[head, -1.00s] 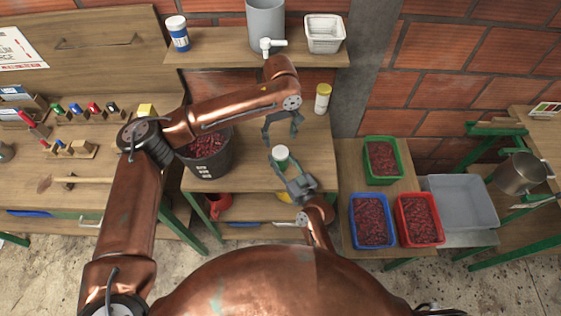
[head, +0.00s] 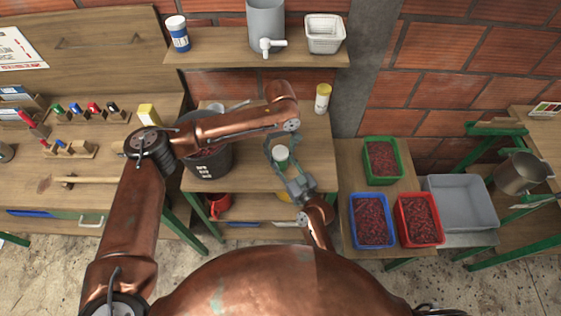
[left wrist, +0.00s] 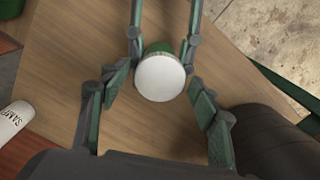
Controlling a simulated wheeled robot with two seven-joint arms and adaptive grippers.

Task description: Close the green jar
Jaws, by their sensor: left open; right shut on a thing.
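The green jar (left wrist: 158,48) stands on the wooden table with a round white lid (left wrist: 160,77) on top of it; the lid also shows in the head view (head: 281,152). Whether the lid is tight cannot be told. My right gripper (head: 283,168) is shut around the jar's body, its fingers on both sides in the left wrist view. My left gripper (left wrist: 160,98) is open above the jar, its two fingers apart on either side of the lid, with gaps to it. Its fingers are partly hidden in the head view.
A dark bucket (head: 212,160) of red cherries stands left of the jar. A yellow-capped white bottle (head: 322,100) stands at the table's back right. Green (head: 397,150), blue (head: 354,220) and red (head: 438,225) trays of cherries are to the right. A shelf (head: 220,62) hangs above.

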